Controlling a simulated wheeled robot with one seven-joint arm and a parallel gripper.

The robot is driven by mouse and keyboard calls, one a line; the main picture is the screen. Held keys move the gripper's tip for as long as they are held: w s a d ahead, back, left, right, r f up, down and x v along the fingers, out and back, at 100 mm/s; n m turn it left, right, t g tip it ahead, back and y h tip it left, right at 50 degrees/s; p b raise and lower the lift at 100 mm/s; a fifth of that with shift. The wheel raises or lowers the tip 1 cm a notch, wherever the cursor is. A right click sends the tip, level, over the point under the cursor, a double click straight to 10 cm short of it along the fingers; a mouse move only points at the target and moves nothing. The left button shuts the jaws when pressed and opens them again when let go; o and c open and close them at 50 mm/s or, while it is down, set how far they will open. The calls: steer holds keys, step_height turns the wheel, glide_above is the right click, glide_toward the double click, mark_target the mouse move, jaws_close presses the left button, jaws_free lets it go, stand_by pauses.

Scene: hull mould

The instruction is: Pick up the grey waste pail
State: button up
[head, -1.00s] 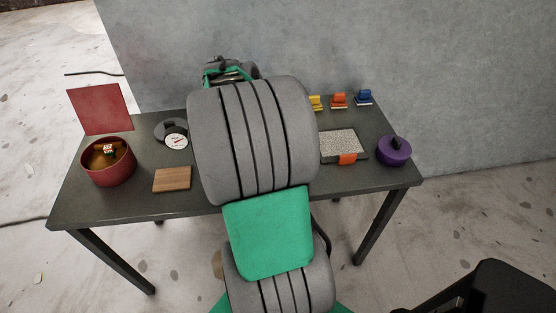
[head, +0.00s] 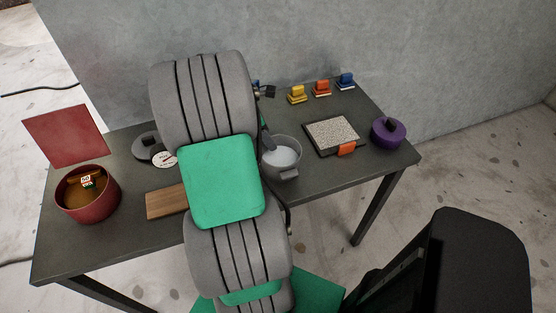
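The grey waste pail (head: 291,175) stands on the dark table, just right of my arm in the head view. It is a round, open grey pail with pale whitish stuff inside and a small tab at its front. My arm covers part of its left side. My gripper (head: 266,138) is mostly hidden behind my own arm. Only a dark finger-like part shows, at the pail's back left rim. I cannot tell whether it touches the pail or whether the fingers are open.
A red pot (head: 88,205) with brown contents and a red panel (head: 64,136) are at left. A dial scale (head: 146,147) and wooden board (head: 166,202) are partly behind my arm. A speckled tray (head: 332,134), purple lidded pot (head: 388,133) and small coloured blocks (head: 321,89) are at right.

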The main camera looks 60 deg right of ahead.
mark_target(281, 159)
steer(key=x, duration=0.4)
steer(key=shift+w, duration=0.15)
steer(key=shift+c, duration=0.6)
jaws_close()
